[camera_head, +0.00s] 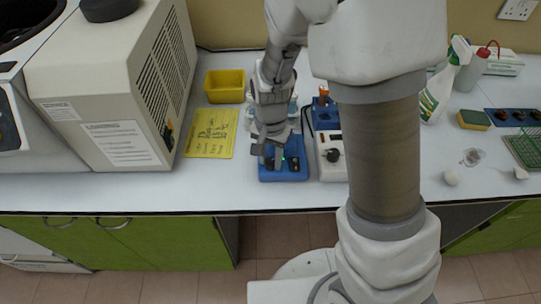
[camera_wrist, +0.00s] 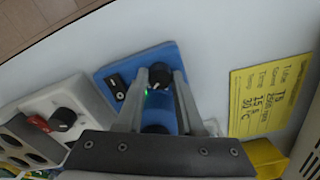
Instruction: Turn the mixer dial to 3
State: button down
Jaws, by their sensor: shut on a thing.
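The mixer (camera_head: 284,174) is a small blue box near the front edge of the bench, and it also shows in the wrist view (camera_wrist: 112,72). Its black dial (camera_wrist: 160,75) has a pale mark on top; the number it points at cannot be read. A black rocker switch (camera_wrist: 115,88) and a small green light sit beside the dial. My gripper (camera_wrist: 161,77) reaches down over the mixer with one finger on each side of the dial, shut on it. In the head view my gripper (camera_head: 270,153) hides the dial.
A white device with a black knob (camera_head: 332,155) stands close to the right of the mixer. A yellow note (camera_head: 210,133) lies left, with a yellow bin (camera_head: 225,86) behind it. A large beige machine (camera_head: 110,85) fills the left. A spray bottle (camera_head: 438,92) stands right.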

aim_at(271, 161)
jog(key=shift+w+m, duration=0.1)
jog(key=shift+m, duration=0.5)
jog(key=c, duration=0.8)
grip_release()
jog(key=shift+r, duration=0.1)
notch_tip(271, 161, up, 17)
jog(key=shift+r+p, duration=0.2)
jog(key=shift+p, duration=0.8)
